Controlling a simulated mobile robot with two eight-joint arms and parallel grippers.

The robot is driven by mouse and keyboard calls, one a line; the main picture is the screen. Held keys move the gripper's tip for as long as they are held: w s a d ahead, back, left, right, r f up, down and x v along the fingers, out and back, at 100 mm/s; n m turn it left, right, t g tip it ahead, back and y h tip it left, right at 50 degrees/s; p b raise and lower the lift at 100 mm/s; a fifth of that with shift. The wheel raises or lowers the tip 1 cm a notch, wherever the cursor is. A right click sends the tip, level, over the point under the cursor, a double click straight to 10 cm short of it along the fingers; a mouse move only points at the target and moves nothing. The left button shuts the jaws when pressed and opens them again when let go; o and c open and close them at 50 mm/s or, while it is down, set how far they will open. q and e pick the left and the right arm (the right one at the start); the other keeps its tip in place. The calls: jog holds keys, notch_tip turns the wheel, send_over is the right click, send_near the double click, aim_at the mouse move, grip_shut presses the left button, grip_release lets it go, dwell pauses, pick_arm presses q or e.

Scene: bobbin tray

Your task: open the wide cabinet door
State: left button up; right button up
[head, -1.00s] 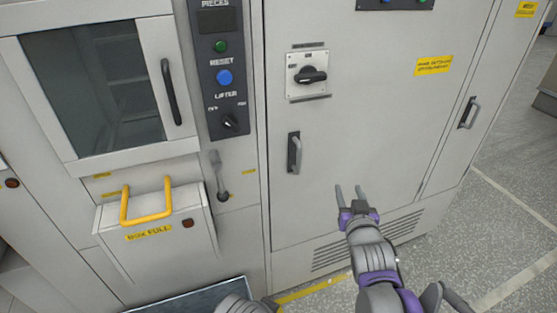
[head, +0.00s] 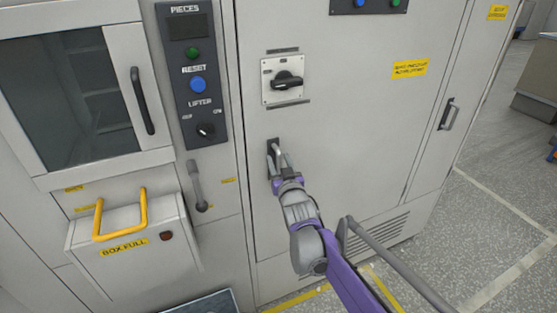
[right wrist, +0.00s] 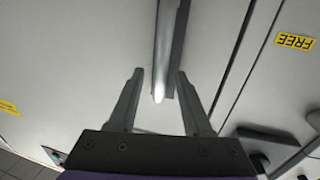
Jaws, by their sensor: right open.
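The wide cabinet door (head: 345,130) is a large grey panel and appears shut, flush with the cabinet front. Its metal bar handle (head: 275,152) stands upright on a dark plate near the door's left edge. My right gripper (head: 283,160) is at this handle in the head view, partly covering its lower part. In the right wrist view the handle (right wrist: 163,60) points down between the two open fingers of my right gripper (right wrist: 160,95), with a gap visible on each side. My left gripper is not in view.
A rotary switch (head: 288,84) sits above the handle. A narrow door with its own handle (head: 448,115) is to the right. To the left are a control panel (head: 190,110), a grey lever (head: 198,185) and a box with a yellow handle (head: 120,215). Open floor (head: 490,220) lies at right.

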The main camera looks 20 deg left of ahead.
jog(key=shift+w+a, duration=0.25)
jog(key=shift+w, duration=0.05)
grip_shut()
dwell(1.3)
